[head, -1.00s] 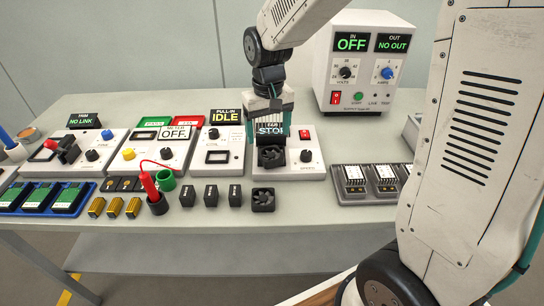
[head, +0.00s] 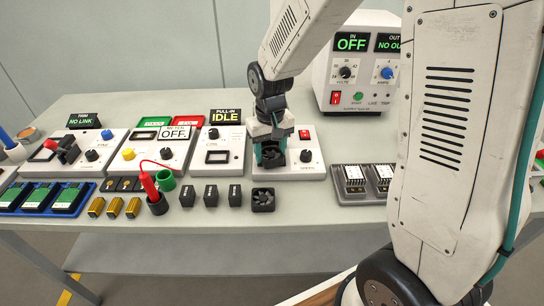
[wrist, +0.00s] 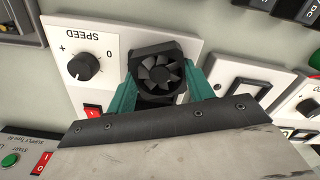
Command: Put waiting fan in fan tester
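The fan tester is a white panel (head: 312,172) with a SPEED knob and a red switch. One black fan (wrist: 160,73) sits upright at the tester's dark holder, and it also shows in the head view (head: 271,156). My gripper (head: 269,160) is low over the tester, its teal fingers on either side of that fan. In the wrist view my gripper (wrist: 163,78) flanks the fan closely; whether the fingers press on it cannot be told. A second black fan (head: 263,200) lies flat on the table in front of the tester. My gripper hides the tester's display.
Several black blocks (head: 210,195) stand in a row left of the loose fan. A grey tray (head: 350,197) with modules lies to the right. A white power supply (head: 345,110) stands behind. Other panels line the table to the left.

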